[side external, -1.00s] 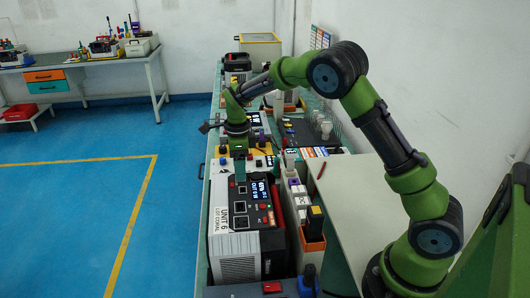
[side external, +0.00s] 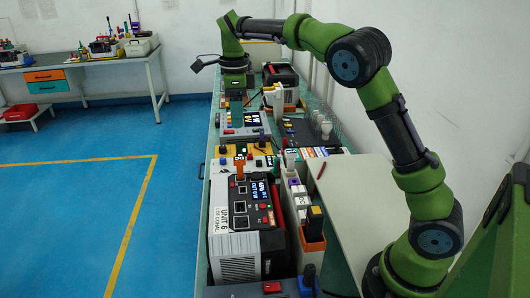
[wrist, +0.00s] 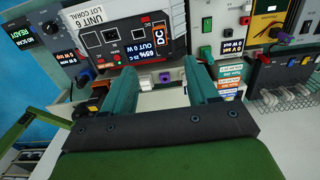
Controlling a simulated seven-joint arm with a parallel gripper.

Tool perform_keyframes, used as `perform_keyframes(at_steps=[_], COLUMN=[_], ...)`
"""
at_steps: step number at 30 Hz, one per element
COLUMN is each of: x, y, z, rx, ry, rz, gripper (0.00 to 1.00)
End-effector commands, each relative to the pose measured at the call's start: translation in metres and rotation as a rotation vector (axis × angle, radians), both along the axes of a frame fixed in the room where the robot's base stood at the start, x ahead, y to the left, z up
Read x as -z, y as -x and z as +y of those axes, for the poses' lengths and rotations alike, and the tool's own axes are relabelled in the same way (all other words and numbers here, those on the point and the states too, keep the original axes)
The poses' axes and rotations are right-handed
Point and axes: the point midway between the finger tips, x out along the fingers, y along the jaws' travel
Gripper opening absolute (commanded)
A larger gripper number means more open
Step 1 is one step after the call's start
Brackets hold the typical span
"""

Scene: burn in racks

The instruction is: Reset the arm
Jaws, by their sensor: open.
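In the wrist view this piece, marked DC (wrist: 159,33), sits on the panel of the Unit 6 box (wrist: 112,14).
A row of white and grey modules (side external: 301,200) runs along the right of Unit 6. More instruments (side external: 243,124) stand behind it. The blue floor at left is clear.

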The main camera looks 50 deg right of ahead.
Motion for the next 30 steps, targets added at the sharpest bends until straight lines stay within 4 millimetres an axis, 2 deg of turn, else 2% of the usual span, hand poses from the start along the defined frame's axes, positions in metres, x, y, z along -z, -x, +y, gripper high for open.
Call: perform_keyframes(at_steps=[5, 9, 14, 20, 24, 30], x=[-0.006, 0.014, 0.016, 0.005, 0.000, 0.005], y=[-0.003, 0.001, 0.029, 0.086, 0.136, 0.204], z=[-0.003, -0.006, -0.002, 0.017, 0.036, 0.057], rx=[-0.088, -0.339, -0.731, -1.230, -1.548, -1.866], ry=[0.011, 0.018, -0.001, 0.034, 0.129, 0.327], rz=[-0.014, -0.016, -0.088, -0.255, -0.377, -0.495], gripper=[0.59, 0.59, 0.59, 0.59, 0.59, 0.59])
